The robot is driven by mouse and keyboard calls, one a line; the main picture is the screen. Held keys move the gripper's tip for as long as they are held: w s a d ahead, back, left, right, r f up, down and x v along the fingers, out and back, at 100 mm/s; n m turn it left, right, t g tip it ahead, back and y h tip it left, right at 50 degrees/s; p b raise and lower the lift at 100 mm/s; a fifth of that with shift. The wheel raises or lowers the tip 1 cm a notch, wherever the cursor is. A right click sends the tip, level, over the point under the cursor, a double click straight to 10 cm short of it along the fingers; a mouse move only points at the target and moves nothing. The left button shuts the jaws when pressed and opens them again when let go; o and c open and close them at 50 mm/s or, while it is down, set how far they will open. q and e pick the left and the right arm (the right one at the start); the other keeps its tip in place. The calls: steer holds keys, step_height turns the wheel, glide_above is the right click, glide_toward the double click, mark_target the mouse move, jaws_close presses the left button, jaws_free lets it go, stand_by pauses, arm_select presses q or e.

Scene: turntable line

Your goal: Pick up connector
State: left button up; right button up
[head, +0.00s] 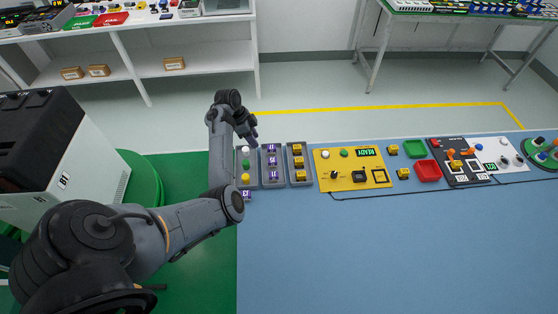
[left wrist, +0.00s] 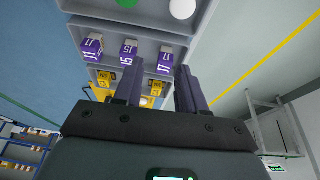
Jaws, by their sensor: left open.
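My left gripper (head: 249,132) is open above the far end of a grey tray at the table's left edge. In the left wrist view, its two fingers (left wrist: 158,85) stand apart with nothing held between them. Purple blocks with white marks (head: 272,161) sit in a grey tray just to its right; they also show beyond the fingers in the left wrist view (left wrist: 128,49). Yellow blocks (head: 298,162) sit in the third tray. I cannot tell which of these is the connector.
The leftmost tray (head: 245,154) holds white, green and yellow round pieces. A yellow panel (head: 346,156) stands right of the trays, then green (head: 414,148) and red (head: 428,171) bins. The blue table's front (head: 400,250) is clear.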

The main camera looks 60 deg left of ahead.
mark_target(271, 147)
arm_select(q)
steer(key=w, duration=0.1)
steer(key=w+b, duration=0.1)
steer(key=shift+w+d+r+t, duration=0.1)
steer(key=shift+w+r+t, duration=0.05)
steer(key=shift+w+t, duration=0.2)
steer(key=shift+b+x, duration=0.55)
steer(key=shift+x, duration=2.1)
steer(key=shift+w+b+x, duration=0.15)
steer(key=shift+b+x, duration=0.2)
steer(key=shift+x, duration=0.8)
steer(key=shift+w+b+x, duration=0.1)
steer(key=shift+b+x, duration=0.25)
steer(key=shift+x, duration=0.8)
steer(key=shift+d+r, duration=0.1)
steer(key=shift+r, duration=0.05)
arm_select(e)
steer(key=x, duration=0.2)
steer(key=s+x, duration=0.1)
steer(key=x, duration=0.1)
steer(key=shift+d+f, duration=0.1)
steer(key=shift+f, duration=0.1)
arm_select(q)
steer(key=c, duration=0.7)
arm_select(e)
steer(key=shift+d, duration=0.15)
arm_select(q)
steer(key=shift+r, duration=0.1)
